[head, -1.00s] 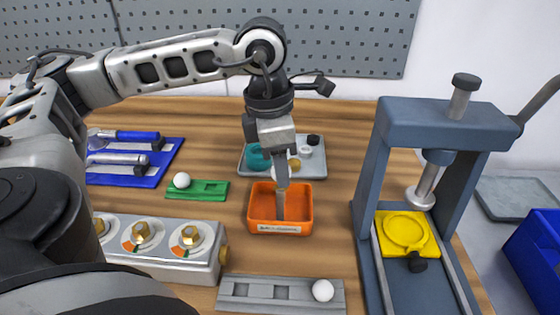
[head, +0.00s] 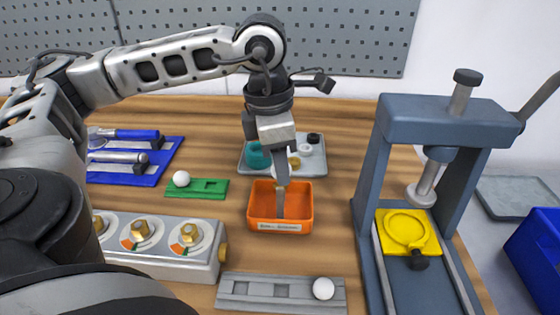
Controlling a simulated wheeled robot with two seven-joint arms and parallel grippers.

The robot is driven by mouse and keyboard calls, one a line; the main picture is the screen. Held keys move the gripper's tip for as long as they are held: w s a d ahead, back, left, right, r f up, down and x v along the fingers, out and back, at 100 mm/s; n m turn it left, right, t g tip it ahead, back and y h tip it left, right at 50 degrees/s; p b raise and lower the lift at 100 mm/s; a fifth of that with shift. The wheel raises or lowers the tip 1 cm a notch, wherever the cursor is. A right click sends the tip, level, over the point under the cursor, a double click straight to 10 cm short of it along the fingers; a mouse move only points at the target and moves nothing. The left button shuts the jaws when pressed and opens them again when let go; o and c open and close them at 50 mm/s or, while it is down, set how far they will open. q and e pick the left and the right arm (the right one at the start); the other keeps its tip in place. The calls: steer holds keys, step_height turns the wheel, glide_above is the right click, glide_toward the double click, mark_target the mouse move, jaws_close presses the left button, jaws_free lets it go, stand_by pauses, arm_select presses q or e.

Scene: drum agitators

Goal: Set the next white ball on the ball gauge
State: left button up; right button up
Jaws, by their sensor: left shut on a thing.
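My left gripper (head: 281,214) points down into the orange tray (head: 262,227), its fingers close together. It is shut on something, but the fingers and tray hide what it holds. No loose ball shows in the tray. One white ball (head: 323,288) sits at the right end of a grey slotted bar (head: 254,290) at the front. Another white ball (head: 181,179) sits at the left end of a green block (head: 207,188) with a recess. I cannot tell for certain which of these two is the ball gauge. My right gripper is out of view.
A grey tray (head: 314,167) with small parts stands behind the orange one. A dark press (head: 440,118) with a yellow fixture (head: 407,231) stands to the right. A grey box with brass knobs (head: 170,267) is front left, and a blue tool tray (head: 137,181) lies behind.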

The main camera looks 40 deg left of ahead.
arm_select(q)
steer(key=shift+s+f, duration=0.1)
steer(key=shift+f, duration=0.15)
steer(key=o, duration=1.1)
steer(key=shift+c, duration=0.2)
steer(key=shift+d+f, duration=0.1)
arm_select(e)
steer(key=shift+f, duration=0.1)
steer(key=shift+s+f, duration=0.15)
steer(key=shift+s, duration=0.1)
arm_select(q)
step_height(320, 180, up, 16)
steer(key=s+a+p, duration=0.1)
steer(key=p, duration=0.1)
steer(key=shift+s+a+r+p, duration=0.15)
steer(key=shift+a+r+p, duration=0.1)
steer(key=shift+a+p, duration=0.15)
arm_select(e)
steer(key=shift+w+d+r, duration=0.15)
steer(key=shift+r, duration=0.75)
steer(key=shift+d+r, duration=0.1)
